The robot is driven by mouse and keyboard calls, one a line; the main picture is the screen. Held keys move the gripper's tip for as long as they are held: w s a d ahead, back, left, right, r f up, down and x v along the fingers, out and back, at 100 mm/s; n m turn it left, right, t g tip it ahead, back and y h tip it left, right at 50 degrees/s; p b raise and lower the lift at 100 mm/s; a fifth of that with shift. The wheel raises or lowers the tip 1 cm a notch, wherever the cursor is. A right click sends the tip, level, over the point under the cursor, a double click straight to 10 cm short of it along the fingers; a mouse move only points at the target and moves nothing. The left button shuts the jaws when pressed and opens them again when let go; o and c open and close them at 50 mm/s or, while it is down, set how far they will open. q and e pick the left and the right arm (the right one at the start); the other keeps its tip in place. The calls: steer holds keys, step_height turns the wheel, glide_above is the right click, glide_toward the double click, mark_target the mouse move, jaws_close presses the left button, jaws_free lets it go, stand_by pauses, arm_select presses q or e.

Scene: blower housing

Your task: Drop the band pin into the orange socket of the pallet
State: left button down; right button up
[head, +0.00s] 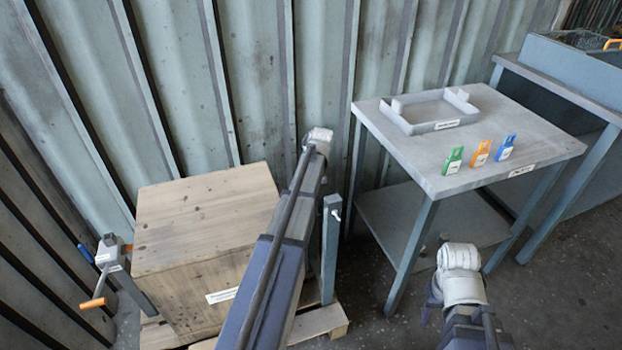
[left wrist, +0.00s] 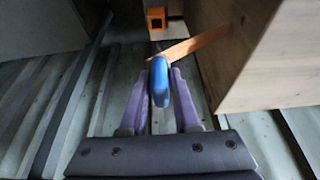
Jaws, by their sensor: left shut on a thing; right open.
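In the left wrist view my left gripper (left wrist: 160,75) is shut on the blue band pin (left wrist: 160,84), which sits between its purple fingers. A copper-coloured strip (left wrist: 198,43) runs from behind the pin to the wooden crate; I cannot tell how they are joined. The orange socket (left wrist: 156,18) lies ahead, beyond the pin and apart from it. In the head view my left fingers and the pin are hidden behind my left arm. My right gripper (head: 432,298) is partly visible at lower right, open, below the table. The pallet (head: 318,322) shows under the crate.
The wooden crate (head: 205,215) stands on the pallet between a crank device (head: 110,252) with an orange handle and a grey post (head: 330,240). A grey table (head: 430,160) at right carries a tray (head: 430,110) and green, orange and blue tags. A corrugated wall is behind.

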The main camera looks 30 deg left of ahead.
arm_select(q)
steer(key=shift+f, duration=0.15)
steer(key=shift+f+b, duration=4.65)
steer(key=shift+b, duration=0.15)
steer(key=shift+f, duration=0.1)
steer(key=c, duration=0.6)
jaws_free()
steer(key=shift+o, duration=0.2)
step_height(320, 180, up, 10)
steer(key=p, duration=0.9)
steer(key=shift+p, duration=0.4)
